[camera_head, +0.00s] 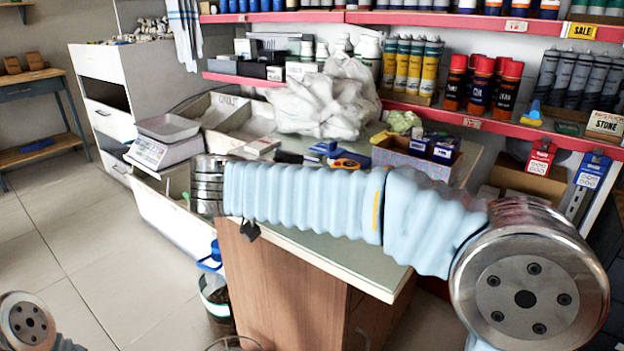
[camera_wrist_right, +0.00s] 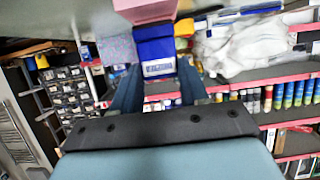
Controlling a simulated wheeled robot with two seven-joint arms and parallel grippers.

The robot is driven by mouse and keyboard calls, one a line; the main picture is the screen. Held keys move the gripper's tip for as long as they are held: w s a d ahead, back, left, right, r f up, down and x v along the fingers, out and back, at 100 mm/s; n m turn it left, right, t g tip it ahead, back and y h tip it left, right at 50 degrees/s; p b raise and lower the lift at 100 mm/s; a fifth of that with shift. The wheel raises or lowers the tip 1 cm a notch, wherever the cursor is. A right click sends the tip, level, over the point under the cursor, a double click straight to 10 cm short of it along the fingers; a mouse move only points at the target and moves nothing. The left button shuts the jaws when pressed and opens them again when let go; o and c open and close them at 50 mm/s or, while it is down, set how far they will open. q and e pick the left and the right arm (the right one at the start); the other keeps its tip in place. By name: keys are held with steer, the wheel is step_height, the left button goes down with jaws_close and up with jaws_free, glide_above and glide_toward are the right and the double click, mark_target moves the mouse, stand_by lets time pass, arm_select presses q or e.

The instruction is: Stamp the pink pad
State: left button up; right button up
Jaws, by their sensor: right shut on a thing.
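My right gripper (camera_wrist_right: 160,68) shows in the right wrist view, its two dark fingers shut on a blue block with a pale label (camera_wrist_right: 156,48), which looks like the stamp. A pink thing (camera_wrist_right: 142,6), probably the pink pad, lies just beyond the block at the top edge. I cannot tell whether they touch. In the head view my right arm's pale blue sleeve crosses the counter, and I cannot make out the gripper, stamp or pad there. My left gripper is outside the view; only an arm joint shows at the lower left.
The counter (camera_head: 345,255) holds a speckled box (camera_head: 415,160) of blue packets, white bags (camera_head: 325,98) and a scale (camera_head: 165,148). Red-edged shelves (camera_head: 440,112) with tubes and spray cans stand behind. A bin (camera_head: 216,295) stands on the floor left of the counter. Open floor lies left.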

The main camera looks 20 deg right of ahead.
steer(key=shift+f+b, duration=0.8)
steer(key=shift+b, duration=0.1)
stand_by(1.8)
step_height(320, 180, up, 6)
steer(key=p, duration=0.3)
steer(key=shift+p, duration=0.3)
steer(key=shift+r, duration=0.1)
stand_by(0.3)
